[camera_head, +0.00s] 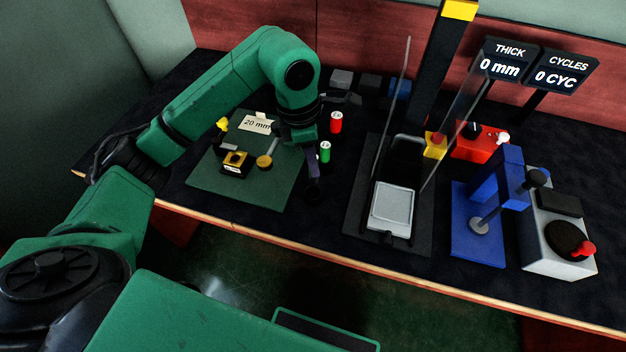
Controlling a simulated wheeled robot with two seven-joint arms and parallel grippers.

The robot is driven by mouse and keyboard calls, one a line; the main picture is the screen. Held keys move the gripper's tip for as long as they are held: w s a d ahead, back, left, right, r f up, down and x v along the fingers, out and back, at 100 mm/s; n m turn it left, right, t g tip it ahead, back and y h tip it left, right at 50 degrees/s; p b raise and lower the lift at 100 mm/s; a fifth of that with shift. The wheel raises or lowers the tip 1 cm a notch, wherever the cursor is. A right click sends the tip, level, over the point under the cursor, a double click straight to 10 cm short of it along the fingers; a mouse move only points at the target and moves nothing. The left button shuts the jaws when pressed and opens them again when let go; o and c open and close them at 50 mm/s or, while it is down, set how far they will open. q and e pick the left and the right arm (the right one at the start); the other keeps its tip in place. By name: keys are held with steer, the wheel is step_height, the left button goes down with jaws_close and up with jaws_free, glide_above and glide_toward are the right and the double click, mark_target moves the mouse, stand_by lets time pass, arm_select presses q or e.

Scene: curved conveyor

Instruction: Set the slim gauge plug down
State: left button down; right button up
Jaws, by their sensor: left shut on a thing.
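My left gripper (312,180) comes down from the left arm over the right edge of the green mat (238,195). It is shut on a thin, dark piece, taken to be the slim gauge plug. The jaws and the dark background hide most of the plug, and I cannot tell whether its lower end touches the table. A green cylinder (325,152) and a red cylinder (336,122) stand just right of the gripper. My right gripper is not in view.
On the mat are a "20 mm" card (256,123), a yellow-black block (235,162) and a brass disc (264,162). To the right stand a clear-shielded press (394,205), a red switch box (474,142), a blue stand (478,240) and a grey crank box (556,245). Dark tabletop lies bare along the front edge.

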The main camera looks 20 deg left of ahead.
mark_target(313, 181)
arm_select(q)
step_height(313, 181, down, 7)
steer(key=shift+r, duration=0.1)
steer(key=c, duration=0.8)
jaws_free()
steer(key=shift+o, duration=0.2)
steer(key=shift+r, duration=0.25)
step_height(313, 181, up, 12)
steer(key=a, duration=0.1)
steer(key=shift+s+a+f+b, duration=0.2)
steer(key=shift+s+a+b, duration=0.15)
steer(key=shift+b, duration=0.05)
